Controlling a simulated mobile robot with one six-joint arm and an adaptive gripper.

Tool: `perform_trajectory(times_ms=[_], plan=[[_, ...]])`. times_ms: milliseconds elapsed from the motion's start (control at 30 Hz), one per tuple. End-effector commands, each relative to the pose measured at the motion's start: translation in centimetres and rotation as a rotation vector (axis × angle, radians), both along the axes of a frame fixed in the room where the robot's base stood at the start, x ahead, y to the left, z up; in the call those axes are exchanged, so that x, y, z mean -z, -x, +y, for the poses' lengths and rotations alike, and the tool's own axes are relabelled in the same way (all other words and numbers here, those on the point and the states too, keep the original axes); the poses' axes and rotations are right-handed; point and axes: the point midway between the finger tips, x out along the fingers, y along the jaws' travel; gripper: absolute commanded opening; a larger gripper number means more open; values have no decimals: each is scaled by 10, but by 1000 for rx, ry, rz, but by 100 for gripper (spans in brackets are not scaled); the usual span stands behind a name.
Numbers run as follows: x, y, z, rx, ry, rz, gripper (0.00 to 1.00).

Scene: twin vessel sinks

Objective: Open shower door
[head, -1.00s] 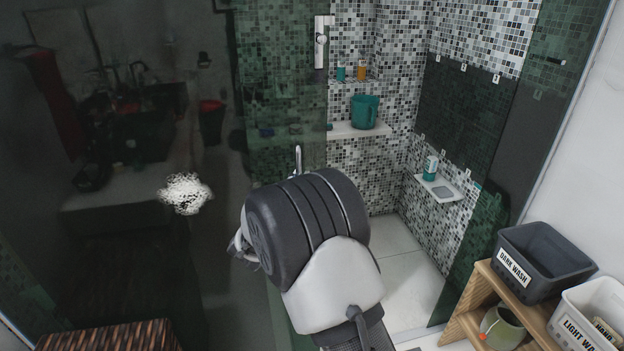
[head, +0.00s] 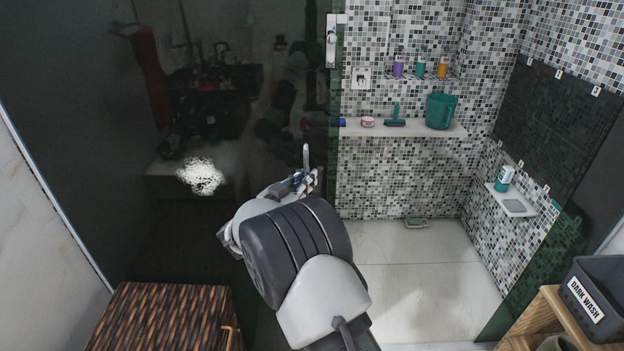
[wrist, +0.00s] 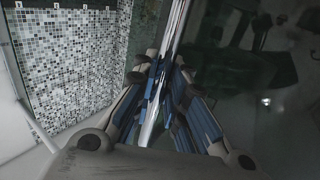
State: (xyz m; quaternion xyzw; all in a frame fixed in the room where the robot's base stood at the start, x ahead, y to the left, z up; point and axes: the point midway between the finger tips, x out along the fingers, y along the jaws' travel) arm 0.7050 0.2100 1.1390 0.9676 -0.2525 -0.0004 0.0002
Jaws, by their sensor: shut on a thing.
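The shower door (head: 230,75) is a dark glass panel with room reflections, left of the opening in the head view. Its upright metal handle (head: 306,156) rises from my gripper (head: 305,183). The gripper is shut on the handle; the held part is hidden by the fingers. In the wrist view the bright bar of the handle (wrist: 178,35) runs down between the blue-lined fingers (wrist: 163,88). Right of the door the shower stands open, with its pale floor (head: 410,245) and mosaic wall visible.
A wicker basket (head: 165,315) stands at lower left. At lower right are a dark wash bin (head: 592,298) and wooden shelf (head: 545,322). Inside the shower are a ledge (head: 405,130) with a teal jug (head: 440,111) and a small wall shelf (head: 511,203). A white wall borders the left.

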Motion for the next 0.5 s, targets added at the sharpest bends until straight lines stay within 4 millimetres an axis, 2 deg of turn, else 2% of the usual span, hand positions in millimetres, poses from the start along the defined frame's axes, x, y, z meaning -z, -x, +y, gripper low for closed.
perform_trajectory(times_ms=[200, 233, 300, 367, 500], plan=[[0, 0, 1, -2, 0, 0, 0], [0, 0, 1, -2, 0, 0, 13], [0, 0, 1, -2, -1, 0, 18], [0, 0, 0, -1, -1, 0, 21], [0, 0, 0, -1, -1, 0, 21]])
